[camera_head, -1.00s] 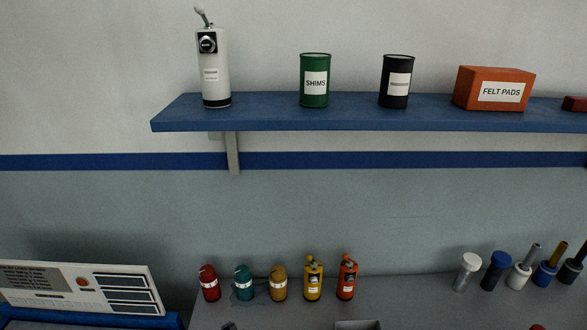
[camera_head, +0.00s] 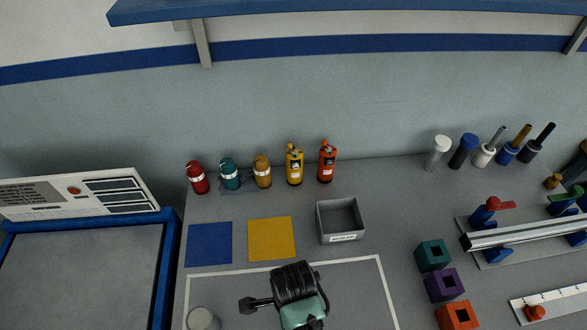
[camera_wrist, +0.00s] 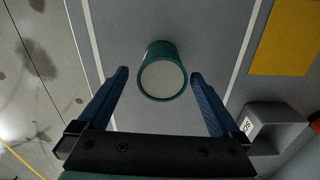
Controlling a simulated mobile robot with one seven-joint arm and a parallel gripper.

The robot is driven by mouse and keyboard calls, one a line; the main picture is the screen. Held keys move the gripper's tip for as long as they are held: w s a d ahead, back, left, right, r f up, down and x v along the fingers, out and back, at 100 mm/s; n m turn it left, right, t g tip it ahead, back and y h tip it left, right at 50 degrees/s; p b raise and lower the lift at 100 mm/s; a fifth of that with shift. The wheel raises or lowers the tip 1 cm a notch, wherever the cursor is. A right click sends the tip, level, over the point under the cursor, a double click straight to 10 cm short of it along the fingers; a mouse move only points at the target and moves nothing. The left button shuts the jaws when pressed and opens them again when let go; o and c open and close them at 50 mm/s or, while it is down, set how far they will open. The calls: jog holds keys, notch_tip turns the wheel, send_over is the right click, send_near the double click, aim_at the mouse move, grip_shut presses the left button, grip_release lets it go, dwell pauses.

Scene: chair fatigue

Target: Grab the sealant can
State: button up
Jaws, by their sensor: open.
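A teal can with a pale round end (camera_wrist: 163,75) shows in the wrist view, and no label on it can be read. Its pale round top (camera_head: 203,319) seems to be the grey disc at the bottom edge of the head view, inside the white outline. My gripper (camera_wrist: 159,74) is open and empty. In the wrist view its two blue fingers appear either side of the can's near end, with gaps on both sides. In the head view my gripper (camera_head: 250,305) points left toward the can. How far the can lies from the fingertips is unclear.
A grey scrap tray (camera_head: 341,221), a yellow square (camera_head: 272,239) and a blue square (camera_head: 209,244) lie behind. Several small bottles stand along the wall. Teal (camera_head: 432,255), purple (camera_head: 444,285) and orange (camera_head: 458,315) blocks stand right. A blue-framed panel (camera_head: 168,255) borders the left.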

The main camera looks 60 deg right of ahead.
notch_tip(320, 180, down, 5)
jog(key=shift+d+r, duration=0.1)
jog(key=shift+d, duration=0.05)
jog(key=c, duration=1.4)
jog(key=shift+w, duration=0.1)
grip_shut()
jog(key=shift+r, duration=0.15)
